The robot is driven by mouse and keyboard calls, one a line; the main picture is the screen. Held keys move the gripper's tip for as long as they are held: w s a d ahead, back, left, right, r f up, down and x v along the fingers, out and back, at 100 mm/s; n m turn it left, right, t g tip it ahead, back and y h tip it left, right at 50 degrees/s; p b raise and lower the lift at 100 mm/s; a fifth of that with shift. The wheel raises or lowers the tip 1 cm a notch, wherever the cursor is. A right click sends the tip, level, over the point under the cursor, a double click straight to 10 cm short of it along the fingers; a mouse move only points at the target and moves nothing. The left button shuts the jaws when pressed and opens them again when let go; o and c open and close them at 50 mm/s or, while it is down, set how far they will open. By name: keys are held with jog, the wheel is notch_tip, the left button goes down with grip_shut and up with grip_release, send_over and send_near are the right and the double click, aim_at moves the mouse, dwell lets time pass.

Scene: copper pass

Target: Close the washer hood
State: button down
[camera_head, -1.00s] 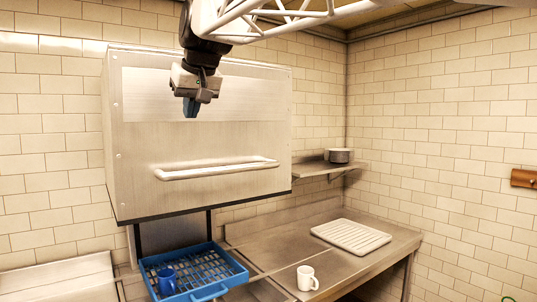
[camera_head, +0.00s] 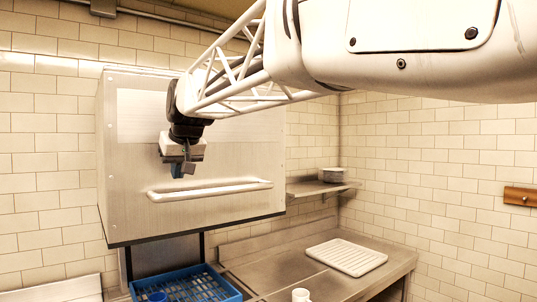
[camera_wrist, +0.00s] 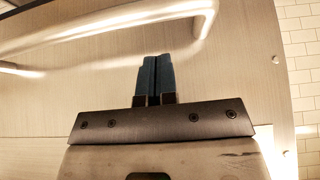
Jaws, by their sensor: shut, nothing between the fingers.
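The washer hood (camera_head: 240,160) is a large steel box, raised above the blue rack, with a gap under its lower edge. Its long pale bar handle (camera_head: 210,190) runs across the lower front. My gripper (camera_head: 178,172) is in front of the hood, just above the left part of the handle, fingers pointing down. In the wrist view my gripper (camera_wrist: 152,60) has its two blue fingers shut together with nothing between them. The handle (camera_wrist: 120,20) shows there beyond the fingertips. I cannot tell whether the fingers touch the hood front.
The blue rack (camera_head: 228,286) sits under the hood with a blue mug (camera_head: 157,297) in it. A white mug (camera_head: 301,295) and a white ribbed tray (camera_head: 347,256) are on the steel counter (camera_head: 275,268). A pot (camera_head: 331,175) stands on the wall shelf (camera_head: 310,190).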

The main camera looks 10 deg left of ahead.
aim_at(179, 194)
jog(key=shift+s+d+f, duration=0.15)
jog(key=shift+f, duration=0.6)
jog(key=shift+s+d+f, duration=0.15)
jog(key=shift+f, duration=0.55)
notch_tip(179, 194, down, 40)
jog(key=shift+f, duration=0.2)
jog(key=shift+r, duration=0.1)
jog(key=s+d+r, duration=0.3)
jog(key=r, duration=1)
jog(key=shift+s+d, duration=0.15)
jog(key=shift+s, duration=0.05)
jog(key=shift+r, duration=0.1)
